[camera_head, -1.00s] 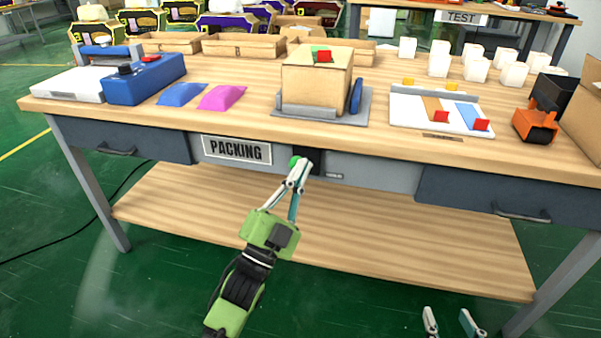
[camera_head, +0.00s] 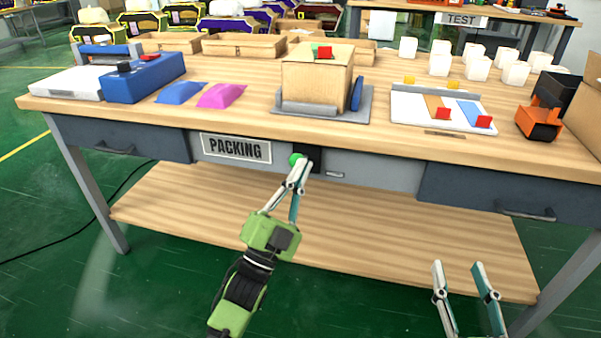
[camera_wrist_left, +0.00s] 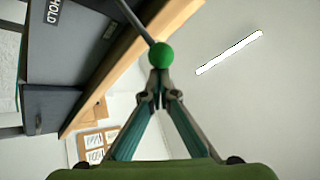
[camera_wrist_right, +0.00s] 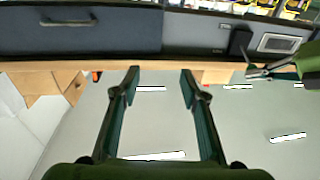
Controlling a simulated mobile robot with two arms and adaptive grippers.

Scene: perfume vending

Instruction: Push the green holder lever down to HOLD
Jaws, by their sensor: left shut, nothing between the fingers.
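The green ball knob of the holder lever (camera_head: 295,159) sits at the front of the packing table, beside a dark plate under the tabletop edge. In the left wrist view the green knob (camera_wrist_left: 161,55) ends a thin grey rod, just beyond my fingertips. My left gripper (camera_head: 302,164) is shut and empty, its tips at the knob; it also shows in the left wrist view (camera_wrist_left: 160,78). I cannot tell whether they touch. A HOLD label (camera_wrist_left: 53,10) is on the dark panel. My right gripper (camera_head: 459,267) is open and empty, low in front of the table.
The packing table (camera_head: 400,146) carries a cardboard box (camera_head: 315,80) in a grey fixture, a blue device (camera_head: 146,80), a white board (camera_head: 405,112) and an orange-black tool (camera_head: 540,122). Drawers (camera_head: 490,190) line its front. A lower wooden shelf (camera_head: 380,240) lies beneath.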

